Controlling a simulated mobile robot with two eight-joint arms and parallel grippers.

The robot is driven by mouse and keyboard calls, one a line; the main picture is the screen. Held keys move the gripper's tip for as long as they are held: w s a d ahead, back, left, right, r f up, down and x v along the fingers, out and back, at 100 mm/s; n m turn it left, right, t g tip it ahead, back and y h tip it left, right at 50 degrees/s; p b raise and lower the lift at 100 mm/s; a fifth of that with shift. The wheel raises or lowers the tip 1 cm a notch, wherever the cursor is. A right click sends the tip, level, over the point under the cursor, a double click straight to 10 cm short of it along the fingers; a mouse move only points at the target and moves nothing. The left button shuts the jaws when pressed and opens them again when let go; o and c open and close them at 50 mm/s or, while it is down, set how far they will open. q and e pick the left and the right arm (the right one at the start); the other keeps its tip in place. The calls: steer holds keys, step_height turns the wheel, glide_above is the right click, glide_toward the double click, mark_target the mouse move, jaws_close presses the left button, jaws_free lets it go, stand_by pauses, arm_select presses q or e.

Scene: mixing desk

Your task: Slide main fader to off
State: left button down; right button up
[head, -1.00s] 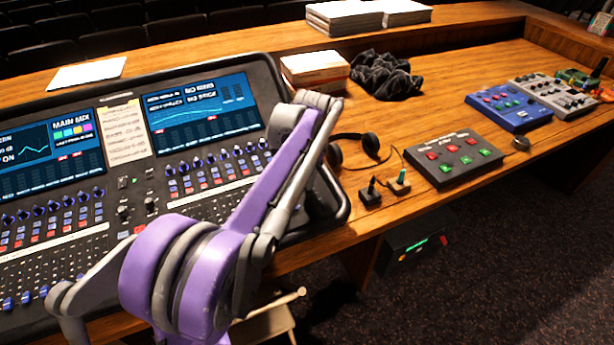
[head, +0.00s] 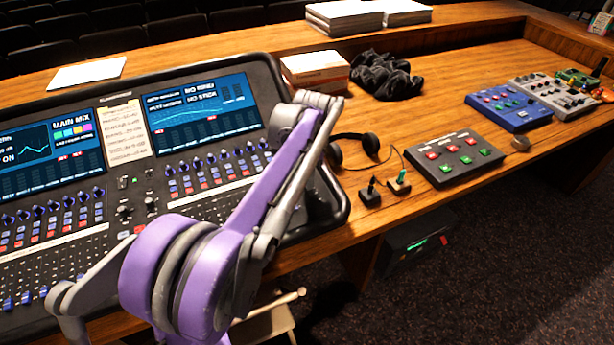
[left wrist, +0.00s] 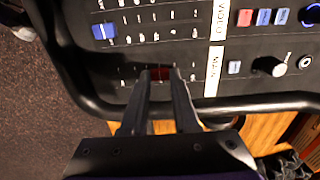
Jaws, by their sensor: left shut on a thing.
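In the left wrist view, the red main fader cap (left wrist: 160,74) shows between the two fingertips of my left gripper (left wrist: 160,84). The gripper is shut on it, and the fingers hide part of the cap. The cap stands on a fader strip beside a white label reading MAIN (left wrist: 213,70), with scale marks to its left and right. The mixing console (head: 345,214) fills the left of the head view. A purple and grey arm of mine crosses its right part and hides the main fader there. My right gripper is not in view.
Headphones (head: 368,143), small plugs and a button box (head: 453,158) lie right of the console. Bare wood desk (head: 450,85) lies behind them.

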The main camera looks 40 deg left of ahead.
mark_target(316, 202)
arm_select(q)
steer(key=shift+d, duration=0.1)
steer(key=s+d, duration=0.1)
steer(key=d, duration=0.2)
steer(key=s+d, duration=0.1)
steer(key=shift+s+d+f, duration=0.25)
steer(key=shift+s+d, duration=0.05)
steer(key=shift+d, duration=0.2)
steer(key=c, duration=0.6)
jaws_free()
steer(key=shift+s+d, duration=0.1)
steer(key=shift+c, duration=0.2)
step_height(316, 202, up, 11)
steer(key=p, duration=0.1)
steer(key=shift+s+d+f, duration=0.15)
steer(key=shift+s+d, duration=0.1)
steer(key=shift+d, duration=0.2)
